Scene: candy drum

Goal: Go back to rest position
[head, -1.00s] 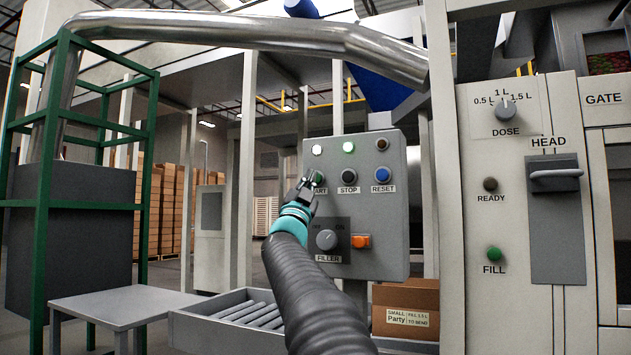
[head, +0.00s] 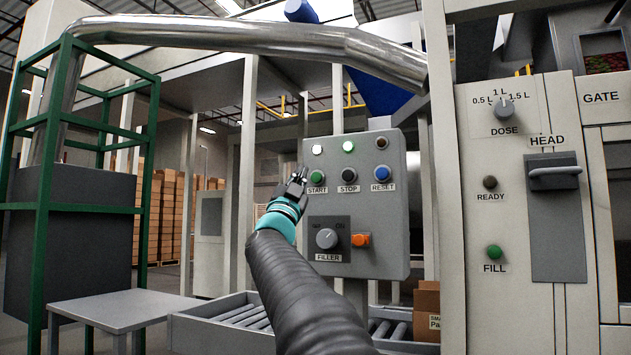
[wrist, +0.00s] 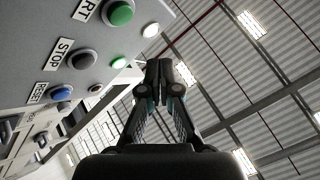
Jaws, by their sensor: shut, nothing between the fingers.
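My gripper (head: 297,181) is shut and empty, just left of the control panel's START button (head: 317,177) in the head view, apart from it. In the wrist view my gripper (wrist: 160,70) is closed with its fingertips together, pointing past the panel toward the ceiling. The green START button (wrist: 121,13), black STOP button (wrist: 83,59) and blue RESET button (wrist: 61,93) show at the upper left there. The grey panel (head: 390,215) also carries a FILLER knob (head: 327,238) and an orange switch (head: 361,240). A white and a green lamp (head: 348,146) are lit at its top.
A roller conveyor (head: 205,330) lies below the panel, with a cardboard box (head: 427,300) on it at the right. A grey table (head: 125,306) stands left, beside a green frame (head: 45,200). A machine cabinet (head: 520,250) stands right. The space left of my gripper is open.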

